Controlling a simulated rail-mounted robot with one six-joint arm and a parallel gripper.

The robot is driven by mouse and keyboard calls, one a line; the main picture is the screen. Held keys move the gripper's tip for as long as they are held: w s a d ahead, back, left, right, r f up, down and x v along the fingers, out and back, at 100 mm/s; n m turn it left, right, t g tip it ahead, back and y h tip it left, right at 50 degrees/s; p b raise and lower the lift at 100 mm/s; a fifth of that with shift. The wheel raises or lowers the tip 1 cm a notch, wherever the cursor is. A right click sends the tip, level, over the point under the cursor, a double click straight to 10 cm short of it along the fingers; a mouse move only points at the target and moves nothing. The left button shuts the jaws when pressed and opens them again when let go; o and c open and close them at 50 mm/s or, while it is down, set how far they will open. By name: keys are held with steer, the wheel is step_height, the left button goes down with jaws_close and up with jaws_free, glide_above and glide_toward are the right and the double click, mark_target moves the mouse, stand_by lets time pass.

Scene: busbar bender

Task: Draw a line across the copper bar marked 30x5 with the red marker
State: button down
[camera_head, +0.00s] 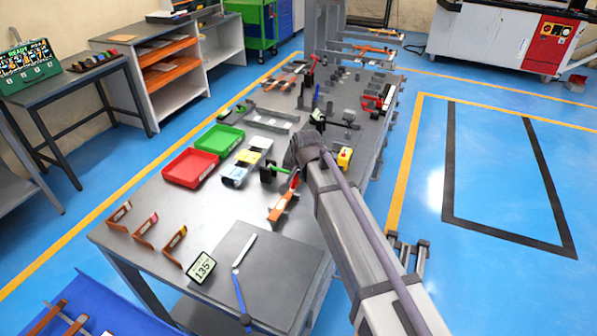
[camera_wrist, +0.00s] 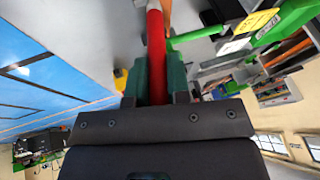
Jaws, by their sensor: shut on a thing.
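The red marker (camera_wrist: 155,45) is held between the green fingers of my gripper (camera_wrist: 155,72) in the wrist view, which are shut on it. In the head view a red piece, seemingly this marker (camera_head: 294,181), shows below the wrist, at an orange-copper bar (camera_head: 280,210) on the table. In the wrist view a copper-coloured piece (camera_wrist: 166,13) lies at the marker's far end; I cannot tell whether they touch. No 30x5 marking is readable, and no drawn line can be made out. My arm hides much of the gripper in the head view.
A green-handled tool (camera_head: 277,169) and a yellow block (camera_head: 345,156) are close by. Red (camera_head: 190,168) and green (camera_head: 222,139) trays stand to the left. Several copper pieces (camera_head: 146,229) and a 135° display (camera_head: 202,267) stand near the front. The grey mat (camera_head: 265,275) has open space.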

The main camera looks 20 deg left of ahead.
steer(key=shift+f+b, duration=0.65)
stand_by(0.6)
steer(key=shift+d, duration=0.15)
stand_by(0.5)
steer(key=shift+w+a, duration=0.1)
steer(key=shift+a, duration=1.5)
stand_by(2.2)
step_height(320, 180, up, 7)
steer(key=p, duration=0.7)
stand_by(0.5)
